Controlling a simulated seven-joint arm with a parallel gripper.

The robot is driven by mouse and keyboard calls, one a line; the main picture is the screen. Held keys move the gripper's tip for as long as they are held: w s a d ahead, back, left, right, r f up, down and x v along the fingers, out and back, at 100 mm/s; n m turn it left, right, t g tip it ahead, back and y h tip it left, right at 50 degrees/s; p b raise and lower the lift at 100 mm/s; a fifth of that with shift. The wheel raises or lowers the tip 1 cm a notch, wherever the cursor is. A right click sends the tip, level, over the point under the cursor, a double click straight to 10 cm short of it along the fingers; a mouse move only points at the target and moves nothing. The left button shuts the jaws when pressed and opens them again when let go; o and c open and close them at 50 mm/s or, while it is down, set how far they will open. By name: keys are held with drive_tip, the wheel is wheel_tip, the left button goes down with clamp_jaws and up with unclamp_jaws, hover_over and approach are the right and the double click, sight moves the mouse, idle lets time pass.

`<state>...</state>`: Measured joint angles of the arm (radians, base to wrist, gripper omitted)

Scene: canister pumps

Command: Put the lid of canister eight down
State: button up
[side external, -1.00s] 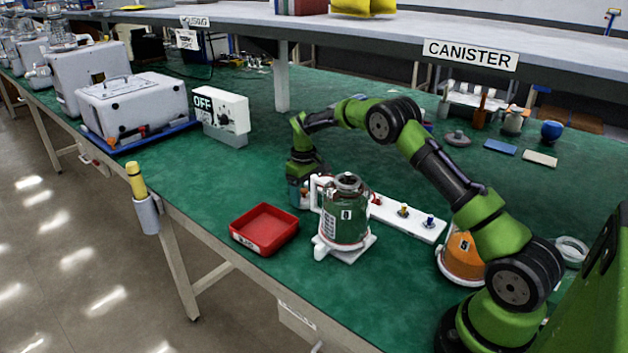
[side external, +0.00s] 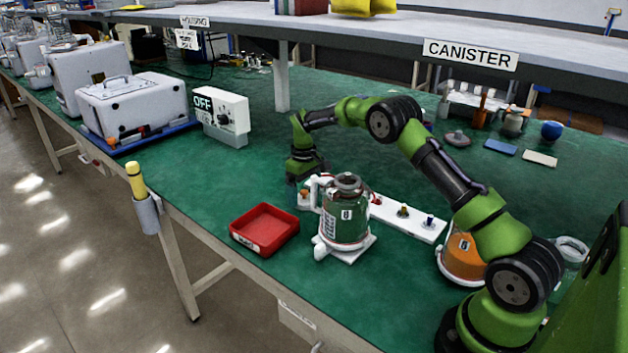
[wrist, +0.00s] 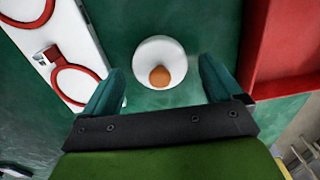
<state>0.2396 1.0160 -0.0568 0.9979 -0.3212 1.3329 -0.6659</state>
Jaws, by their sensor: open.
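My gripper (wrist: 160,88) is open, fingers apart and empty. In the wrist view a round white lid with an orange-brown knob (wrist: 160,62) rests on the green table just beyond and between the fingertips. No contact with the fingers shows. In the side view my gripper (side external: 305,182) points down behind the green canister (side external: 345,215), with an orange knob (side external: 304,193) beneath it.
A red tray (side external: 264,246) lies left of the green canister and shows at right in the wrist view (wrist: 285,80). A white board (side external: 390,222) with coloured knobs lies behind the canister. An orange canister (side external: 460,270) stands by my base. Table left of the tray is clear.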

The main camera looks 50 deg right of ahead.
wheel_tip(320, 180, up, 11)
wheel_tip(320, 180, up, 8)
drive_tip(key=t, duration=0.1)
hover_over(304, 191)
drive_tip(key=s+a, duration=0.3)
drive_tip(key=a, duration=0.1)
drive_tip(key=s+a+r+m+t, duration=0.2)
drive_tip(key=s+a+r, duration=0.45)
drive_tip(key=s, duration=0.25)
drive_tip(key=s+a+f+m+t+y, duration=0.1)
drive_tip(key=s+a, duration=0.3)
drive_tip(key=s, duration=0.5)
drive_tip(key=s+a+f+m+t+y, duration=0.1)
drive_tip(key=s+a+f+t, duration=0.1)
drive_tip(key=s, duration=0.8)
drive_tip(key=shift+s+a+t, duration=0.3)
drive_tip(key=shift+a+t, duration=0.3)
drive_tip(key=shift+a, duration=0.3)
drive_tip(key=shift+r, duration=0.1)
